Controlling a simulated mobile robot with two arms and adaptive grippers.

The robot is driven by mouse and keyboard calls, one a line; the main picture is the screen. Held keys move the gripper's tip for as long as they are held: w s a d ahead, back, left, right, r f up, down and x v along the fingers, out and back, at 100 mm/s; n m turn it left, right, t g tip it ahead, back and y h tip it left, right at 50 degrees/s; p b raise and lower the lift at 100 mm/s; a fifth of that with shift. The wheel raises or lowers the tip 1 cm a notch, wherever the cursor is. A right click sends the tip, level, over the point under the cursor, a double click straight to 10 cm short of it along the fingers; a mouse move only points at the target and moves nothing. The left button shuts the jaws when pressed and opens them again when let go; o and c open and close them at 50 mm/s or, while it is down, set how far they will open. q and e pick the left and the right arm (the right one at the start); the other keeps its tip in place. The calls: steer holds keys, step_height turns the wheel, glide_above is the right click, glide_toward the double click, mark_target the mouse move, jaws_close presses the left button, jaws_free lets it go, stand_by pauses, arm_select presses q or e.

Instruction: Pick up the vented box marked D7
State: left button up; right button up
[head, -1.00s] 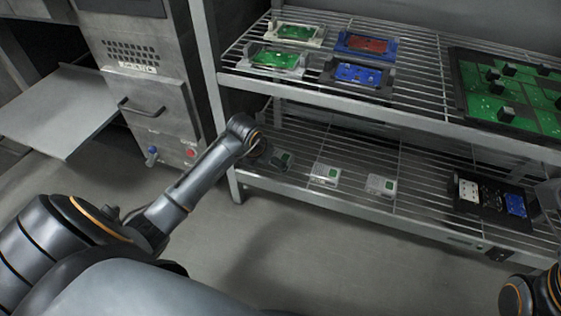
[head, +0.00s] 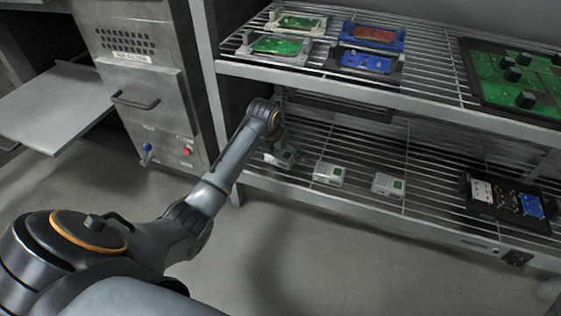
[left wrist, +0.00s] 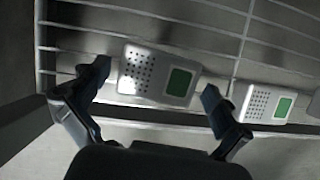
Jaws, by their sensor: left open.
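Three white vented boxes with green labels stand in a row on the lower wire shelf. The left box (head: 283,159) is partly hidden by my left gripper (head: 276,146) in the head view. The middle box (head: 329,174) and the right box (head: 389,185) are clear of it. I cannot read any D7 marking. In the left wrist view, my open left gripper (left wrist: 156,82) has its fingers on either side of one vented box (left wrist: 135,72), not closed on it. A second vented box (left wrist: 263,103) lies to the right. My right gripper is not in view.
The upper shelf (head: 430,97) hangs above the boxes and holds circuit boards in holders. A black tray (head: 470,205) of parts stands at the right of the lower shelf. A metal cabinet (head: 150,80) is at the left. The shelf between boxes and tray is free.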

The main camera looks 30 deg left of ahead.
arm_select(q)
steer(key=shift+w+f, duration=0.1)
steer(key=shift+f, duration=0.05)
steer(key=c, duration=1.1)
